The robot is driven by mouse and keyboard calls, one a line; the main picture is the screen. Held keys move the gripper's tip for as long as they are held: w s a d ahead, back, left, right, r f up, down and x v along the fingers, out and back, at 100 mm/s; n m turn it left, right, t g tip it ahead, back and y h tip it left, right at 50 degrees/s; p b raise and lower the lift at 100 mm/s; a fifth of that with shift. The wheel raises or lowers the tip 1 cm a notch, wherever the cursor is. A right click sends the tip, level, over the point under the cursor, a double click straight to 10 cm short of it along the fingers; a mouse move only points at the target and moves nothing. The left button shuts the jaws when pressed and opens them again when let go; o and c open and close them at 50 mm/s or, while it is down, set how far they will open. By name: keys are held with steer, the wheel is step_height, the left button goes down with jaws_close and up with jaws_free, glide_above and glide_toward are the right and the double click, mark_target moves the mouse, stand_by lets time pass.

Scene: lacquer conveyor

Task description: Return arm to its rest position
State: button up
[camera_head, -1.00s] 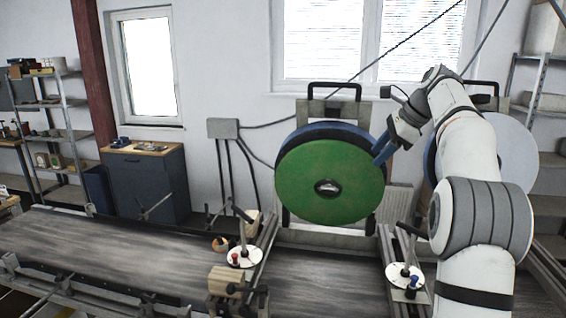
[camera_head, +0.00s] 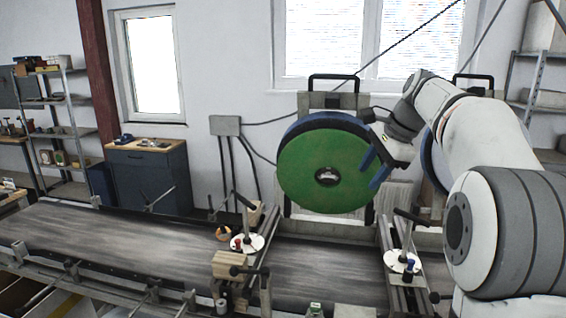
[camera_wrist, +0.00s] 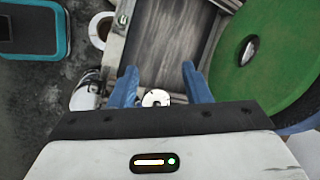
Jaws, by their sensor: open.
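My arm, white with grey joint covers, rises at the right of the head view and bends left. My gripper (camera_head: 372,172) has blue fingers and shows in front of the right part of the large green disc (camera_head: 325,172). In the wrist view the two blue fingers of my gripper (camera_wrist: 160,88) stand apart with nothing held between them. A small white round thing (camera_wrist: 155,98) shows beyond the fingers. The green disc also fills the upper right of the wrist view (camera_wrist: 262,60).
A dark conveyor (camera_head: 110,243) runs across the front. Two posts with white round plates (camera_head: 247,243) and (camera_head: 403,262) stand beside it. A wooden block (camera_head: 235,264) sits on the near rail. A blue cabinet (camera_head: 150,178) and shelves (camera_head: 62,130) stand at the back left.

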steer(key=s+a+f+n+h+b, duration=0.2)
steer(key=s+f+n, duration=0.5)
steer(key=s+f, duration=0.6)
steer(key=s+a+f+n+h+b, duration=0.1)
steer(key=s+a+f+n+b, duration=0.2)
steer(key=s+f+n, duration=0.5)
steer(key=s+f, duration=0.5)
steer(key=s, duration=0.4)
steer(key=shift+h, duration=0.4)
steer(key=shift+a, duration=0.1)
steer(key=shift+c, duration=0.8)
